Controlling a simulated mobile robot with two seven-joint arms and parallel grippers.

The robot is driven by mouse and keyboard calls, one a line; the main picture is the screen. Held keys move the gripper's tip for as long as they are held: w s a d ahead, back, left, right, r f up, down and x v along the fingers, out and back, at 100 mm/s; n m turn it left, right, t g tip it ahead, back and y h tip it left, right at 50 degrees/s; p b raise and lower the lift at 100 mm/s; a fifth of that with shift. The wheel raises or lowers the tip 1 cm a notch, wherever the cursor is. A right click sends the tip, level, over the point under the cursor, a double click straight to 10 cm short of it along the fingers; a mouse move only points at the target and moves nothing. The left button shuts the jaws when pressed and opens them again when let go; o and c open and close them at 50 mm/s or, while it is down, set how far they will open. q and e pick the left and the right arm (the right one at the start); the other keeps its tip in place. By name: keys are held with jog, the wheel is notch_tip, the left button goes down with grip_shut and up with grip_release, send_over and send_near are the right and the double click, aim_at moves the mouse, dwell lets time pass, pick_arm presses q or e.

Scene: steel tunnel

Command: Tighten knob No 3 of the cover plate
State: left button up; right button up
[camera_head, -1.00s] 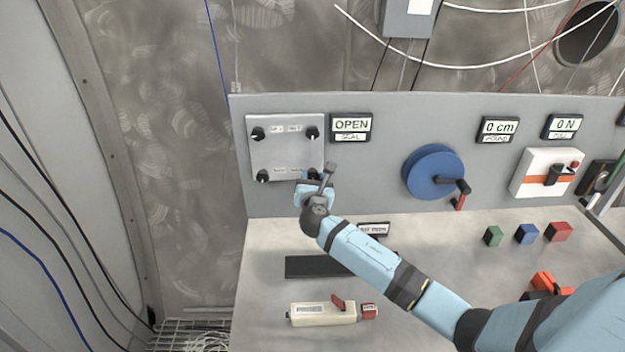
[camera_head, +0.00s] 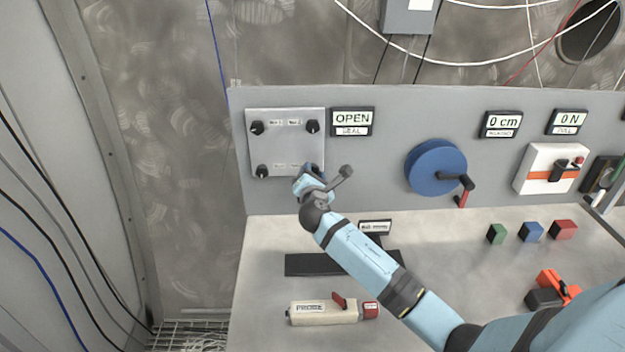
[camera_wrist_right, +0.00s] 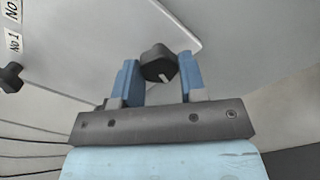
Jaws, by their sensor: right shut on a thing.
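The cover plate (camera_head: 285,145) is a pale square plate on the grey panel with black knobs near its corners. The upper left knob (camera_head: 257,128), upper right knob (camera_head: 312,127) and lower left knob (camera_head: 262,171) show clear. My right gripper (camera_head: 311,174) is at the lower right corner and hides most of the knob there. In the right wrist view that black knob (camera_wrist_right: 156,62), with a white mark, sits between the blue fingers of the gripper (camera_wrist_right: 159,76), which is shut on it. The lower labels are too blurred to read. My left gripper is out of view.
A display reading OPEN (camera_head: 352,122) is just right of the plate. A blue crank wheel (camera_head: 432,168) is further right on the panel. On the table are a probe (camera_head: 325,312), small coloured blocks (camera_head: 532,232) and an orange-and-black object (camera_head: 552,288).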

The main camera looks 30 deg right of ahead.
jog(key=m+b, duration=0.5)
jog(key=m, duration=0.6)
jog(key=shift+r+b, duration=0.15)
jog(key=shift+b, duration=0.25)
jog(key=shift+m, duration=0.3)
jog(key=o, duration=0.9)
